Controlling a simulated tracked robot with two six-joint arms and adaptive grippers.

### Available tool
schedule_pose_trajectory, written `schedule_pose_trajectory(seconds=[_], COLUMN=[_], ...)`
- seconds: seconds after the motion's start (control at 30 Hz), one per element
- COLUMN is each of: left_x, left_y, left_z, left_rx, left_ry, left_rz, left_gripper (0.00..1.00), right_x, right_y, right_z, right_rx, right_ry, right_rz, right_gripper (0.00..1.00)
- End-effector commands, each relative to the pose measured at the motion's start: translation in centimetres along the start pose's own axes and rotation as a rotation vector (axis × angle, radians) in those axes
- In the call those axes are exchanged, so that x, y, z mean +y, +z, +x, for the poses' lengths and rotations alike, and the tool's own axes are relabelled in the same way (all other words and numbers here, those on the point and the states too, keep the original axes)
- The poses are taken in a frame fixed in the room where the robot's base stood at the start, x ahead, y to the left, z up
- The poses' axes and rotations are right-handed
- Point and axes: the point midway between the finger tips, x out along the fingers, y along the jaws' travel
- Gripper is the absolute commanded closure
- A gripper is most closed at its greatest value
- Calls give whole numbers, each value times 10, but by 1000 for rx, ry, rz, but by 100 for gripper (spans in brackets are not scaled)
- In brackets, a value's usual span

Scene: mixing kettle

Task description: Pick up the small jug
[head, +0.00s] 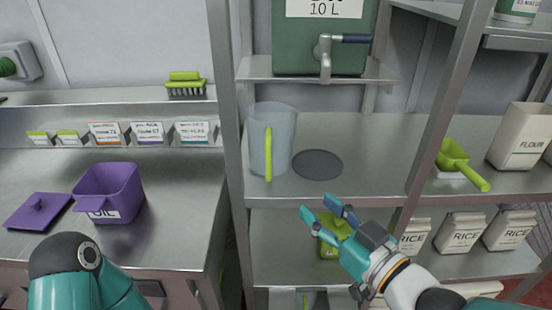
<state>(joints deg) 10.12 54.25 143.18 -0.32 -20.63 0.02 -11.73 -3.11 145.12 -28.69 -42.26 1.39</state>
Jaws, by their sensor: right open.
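A translucent grey jug (257,142) with a lime-green handle stands upright on the steel shelf, left of a dark round mat (318,164). Its handle faces me. My right gripper (322,212) is open and empty in front of the shelf, below and to the right of the jug, not touching it. Behind the gripper a lime-green object (333,236) on the lower shelf is partly hidden, so I cannot tell what it is. My left arm shows at the lower left, but its gripper is out of view.
A green 10 L container (296,42) with a tap stands above the mat. Steel posts flank the jug's bay. A purple container (112,189) and its lid (40,210) are on the left counter. A green scoop (455,160) and rice bags (459,233) are at the right.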

Motion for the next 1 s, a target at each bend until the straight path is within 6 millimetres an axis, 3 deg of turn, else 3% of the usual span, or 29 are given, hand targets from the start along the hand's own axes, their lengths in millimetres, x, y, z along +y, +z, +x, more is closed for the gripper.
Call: schedule_pose_trajectory(seconds=[0.17,0.5,0.8,1.0], left_x=[4,23,26,28], left_y=[0,0,0,0], left_z=[-12,-62,-73,-77], left_rx=[0,1,0,0], left_ry=[0,0,0,0], left_rz=[0,0,0,0], left_gripper=[60,60,60,60], right_x=[-5,-5,-6,-4], right_y=[-16,-19,-16,-17], right_z=[2,26,87,109], right_rx=[33,28,34,34], right_ry=[-16,-11,-12,-10], right_rz=[-22,-18,-20,-21], right_gripper=[56,56,56,56])
